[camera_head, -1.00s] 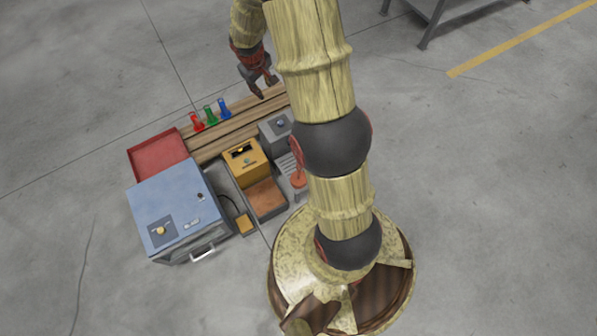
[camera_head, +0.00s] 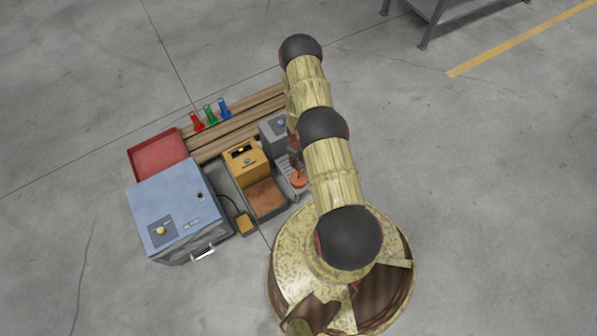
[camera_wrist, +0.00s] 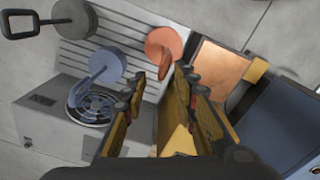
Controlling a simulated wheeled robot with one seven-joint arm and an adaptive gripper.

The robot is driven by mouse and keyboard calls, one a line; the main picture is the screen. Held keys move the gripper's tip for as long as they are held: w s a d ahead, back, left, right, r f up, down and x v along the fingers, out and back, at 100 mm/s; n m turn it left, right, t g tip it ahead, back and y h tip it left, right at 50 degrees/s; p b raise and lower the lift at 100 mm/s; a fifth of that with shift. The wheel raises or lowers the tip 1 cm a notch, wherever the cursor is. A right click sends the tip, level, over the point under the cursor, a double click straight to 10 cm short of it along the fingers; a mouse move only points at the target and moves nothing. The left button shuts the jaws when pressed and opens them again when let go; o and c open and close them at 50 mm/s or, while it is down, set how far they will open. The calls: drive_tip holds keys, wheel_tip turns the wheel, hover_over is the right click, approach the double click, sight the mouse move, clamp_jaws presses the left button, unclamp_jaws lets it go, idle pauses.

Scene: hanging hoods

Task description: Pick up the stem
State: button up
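An orange disc-shaped piece with a short stem (camera_wrist: 164,46) lies over a pale slatted rack in the wrist view. It also shows beside my arm in the head view (camera_head: 299,180). My gripper (camera_wrist: 160,80) is open, and its two fingers point toward the orange piece. The stem end reaches down near the gap between the fingertips. No contact is visible. A blue-grey disc with a stem (camera_wrist: 103,65) sits left of the fingers, by a grey box with a round ringed opening. In the head view my gripper is mostly hidden by my arm.
A yellow box with a copper-coloured tray (camera_head: 264,198) and a blue cabinet (camera_head: 176,210) stand to the left. A red tray (camera_head: 158,154) and wooden planks (camera_head: 252,102) with red, green and blue pieces lie behind. The slatted rack (camera_wrist: 125,30) is close below my gripper.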

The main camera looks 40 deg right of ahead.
sight(299, 172)
drive_tip(key=shift+s+a+f, duration=0.2)
drive_tip(key=shift+s+f, duration=0.2)
drive_tip(key=shift+f, duration=0.35)
wheel_tip(299, 172, down, 5)
drive_tip(key=b, duration=0.5)
drive_tip(key=shift+r, duration=0.2)
drive_tip(key=shift+s+f+b, duration=0.1)
drive_tip(key=shift+f+b, duration=1)
drive_tip(key=shift+f, duration=0.45)
drive_tip(key=shift+c, duration=1.1)
clamp_jaws()
drive_tip(key=shift+a, duration=0.1)
